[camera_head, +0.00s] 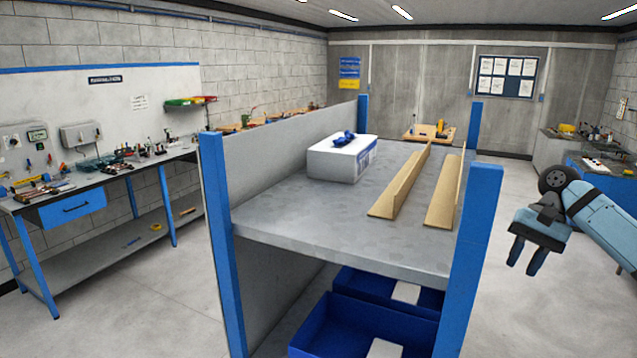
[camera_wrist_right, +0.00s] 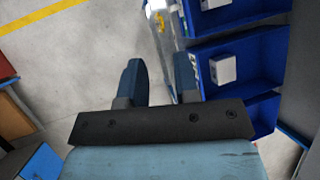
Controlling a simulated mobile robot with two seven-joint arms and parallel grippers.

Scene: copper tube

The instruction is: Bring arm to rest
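My right gripper (camera_head: 525,262) hangs at the right of the head view, past the shelf's right blue post. It points down over the floor. Its two blue fingers are apart with nothing between them. In the right wrist view the fingers of the right gripper (camera_wrist_right: 158,85) also stand apart, with bare floor and part of the rack behind them. My left gripper does not show. No copper tube can be made out.
A grey shelf (camera_head: 300,235) with blue posts stands in the middle. It bears a white box (camera_head: 335,165) and brown angled strips (camera_head: 405,185). Blue bins (camera_head: 340,330) sit below; blue bins (camera_wrist_right: 260,60) show in the wrist view. A workbench (camera_head: 100,190) is left. Floor is clear around my right gripper.

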